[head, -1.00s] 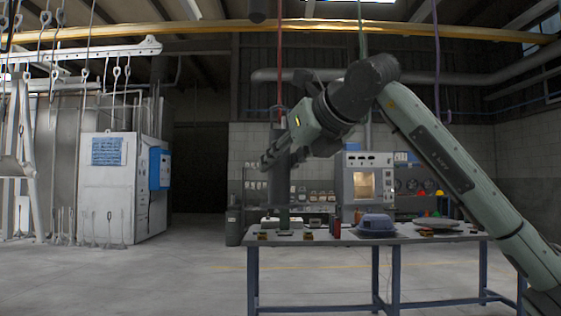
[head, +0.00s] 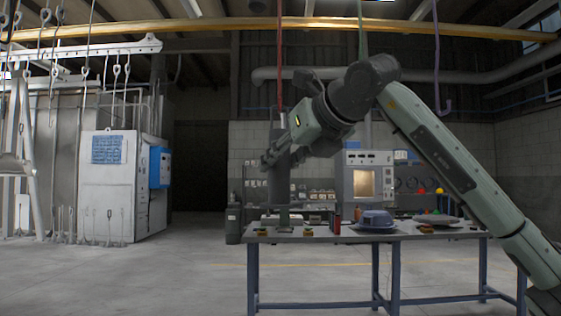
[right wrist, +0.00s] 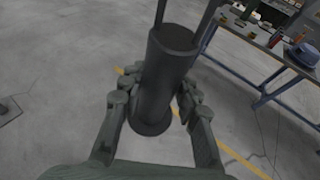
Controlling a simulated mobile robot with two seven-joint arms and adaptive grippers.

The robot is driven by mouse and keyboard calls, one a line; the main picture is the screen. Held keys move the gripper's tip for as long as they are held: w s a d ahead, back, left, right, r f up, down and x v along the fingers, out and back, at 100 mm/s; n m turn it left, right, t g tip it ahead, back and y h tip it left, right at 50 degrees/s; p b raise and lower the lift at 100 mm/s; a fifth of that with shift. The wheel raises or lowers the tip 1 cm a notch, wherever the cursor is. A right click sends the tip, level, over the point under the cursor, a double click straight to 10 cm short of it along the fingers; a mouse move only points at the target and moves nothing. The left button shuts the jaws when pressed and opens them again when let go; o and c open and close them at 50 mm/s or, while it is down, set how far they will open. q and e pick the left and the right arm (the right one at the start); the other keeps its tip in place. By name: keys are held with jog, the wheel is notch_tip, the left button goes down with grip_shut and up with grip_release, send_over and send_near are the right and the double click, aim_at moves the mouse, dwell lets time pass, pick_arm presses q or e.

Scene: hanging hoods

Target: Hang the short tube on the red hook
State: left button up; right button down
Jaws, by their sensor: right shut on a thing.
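The short tube (head: 281,143) is a dark grey upright cylinder held in the air in the head view. In the right wrist view the tube (right wrist: 165,80) stands between the fingers, with two thin rods rising from its top. My right gripper (head: 272,157) is shut around it; the wrist view shows a finger on each side (right wrist: 152,105). The red hook (head: 280,65) hangs from above as a thin red rod, in line with the tube in the head view. Its lower end is hidden, and I cannot tell whether it touches the tube. My left gripper is not in view.
A green hook (head: 363,32) and a purple hook (head: 437,60) hang to the right. A grey workbench (head: 335,237) with a blue hood (head: 376,219) and small items stands below. A white rack (head: 90,51) with several hooks is at left. The floor in front is clear.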

jog(key=shift+f, duration=0.1)
jog(key=c, duration=1)
grip_release()
jog(key=shift+s, duration=0.1)
jog(key=v, duration=1.2)
